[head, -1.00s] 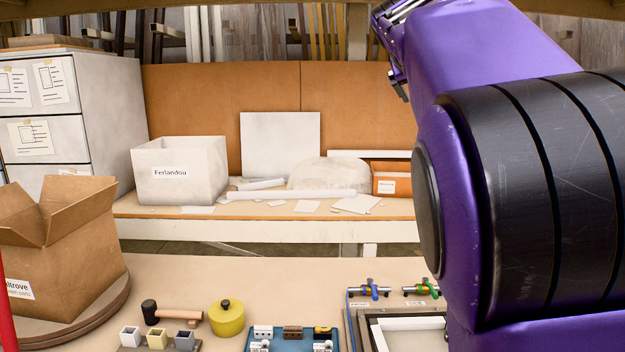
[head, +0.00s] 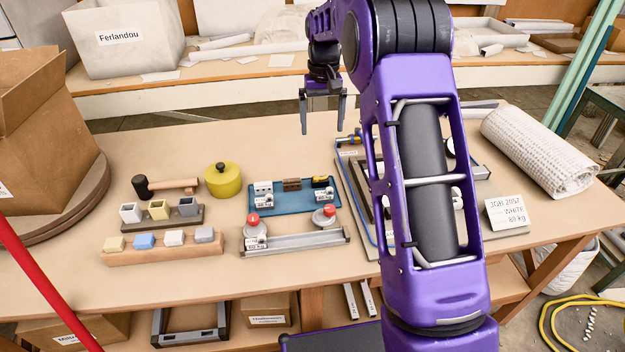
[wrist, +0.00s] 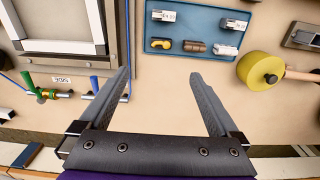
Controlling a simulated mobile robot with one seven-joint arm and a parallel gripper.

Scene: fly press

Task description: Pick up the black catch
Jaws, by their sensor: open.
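The blue tray (head: 283,204) lies on the bench and holds several small pieces. A small yellow-and-black piece (head: 323,182) sits at its far right corner, beside a brown piece (head: 291,184); white pieces are around them. In the wrist view the yellow-and-black piece (wrist: 160,44) and brown piece (wrist: 195,47) lie along the tray's near edge. No wholly black catch can be made out; I cannot tell whether the yellow-and-black piece is it. My gripper (head: 322,124) is open and empty, pointing down above the bench behind the tray. Its fingers (wrist: 160,78) also show in the wrist view.
A framed panel with coloured-handled clamps (wrist: 72,52) is beside the tray, partly behind my arm. A white roll (head: 540,150) lies right.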

